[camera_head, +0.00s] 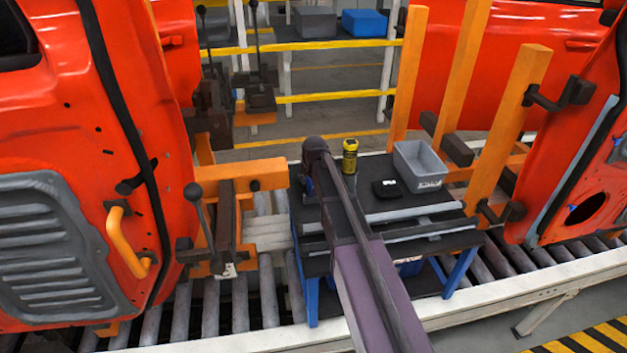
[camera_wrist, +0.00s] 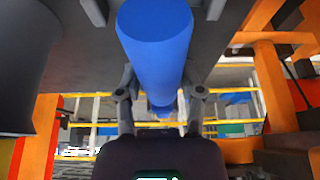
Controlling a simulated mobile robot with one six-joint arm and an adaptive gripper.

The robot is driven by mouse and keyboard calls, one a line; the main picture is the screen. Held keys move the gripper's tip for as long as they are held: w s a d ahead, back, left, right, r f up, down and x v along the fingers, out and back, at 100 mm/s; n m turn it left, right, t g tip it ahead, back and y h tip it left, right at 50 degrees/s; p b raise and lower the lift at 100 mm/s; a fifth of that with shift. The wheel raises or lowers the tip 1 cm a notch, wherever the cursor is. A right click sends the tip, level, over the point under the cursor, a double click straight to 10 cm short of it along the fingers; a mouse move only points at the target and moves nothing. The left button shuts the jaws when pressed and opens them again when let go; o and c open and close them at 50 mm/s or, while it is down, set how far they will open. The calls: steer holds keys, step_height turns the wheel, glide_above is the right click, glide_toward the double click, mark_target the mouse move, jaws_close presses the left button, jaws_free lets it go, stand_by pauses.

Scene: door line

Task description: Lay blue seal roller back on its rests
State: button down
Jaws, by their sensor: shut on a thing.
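In the wrist view the blue seal roller (camera_wrist: 156,45) runs lengthwise away from the camera between the fingers of my gripper (camera_wrist: 161,84), which is shut on it. A grey surface lies behind the roller's near part. Two light-grey tabs stand on either side of it; I cannot tell whether they are its rests or whether the roller touches them. In the head view my arm hides the gripper and most of the roller's place at the left side of the dark-topped stand (camera_head: 385,208).
On the stand are a yellow-and-black device (camera_head: 350,156), a black case (camera_head: 387,189) and a grey bin (camera_head: 420,166). Red doors flank it, left (camera_head: 75,110) and right (camera_head: 570,185). Orange posts (camera_head: 505,125) rise at right. A roller conveyor (camera_head: 240,310) runs below.

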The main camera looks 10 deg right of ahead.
mark_target(309, 178)
steer(key=shift+f, duration=0.15)
steer(key=shift+c, duration=1.1)
jaws_free()
steer(key=shift+p+v, duration=1.05)
steer(key=shift+v, duration=0.2)
steer(key=p+v, duration=0.3)
steer(key=shift+a, duration=0.35)
steer(key=p+v, duration=0.7)
steer(key=v, duration=0.1)
steer(key=shift+s, duration=0.1)
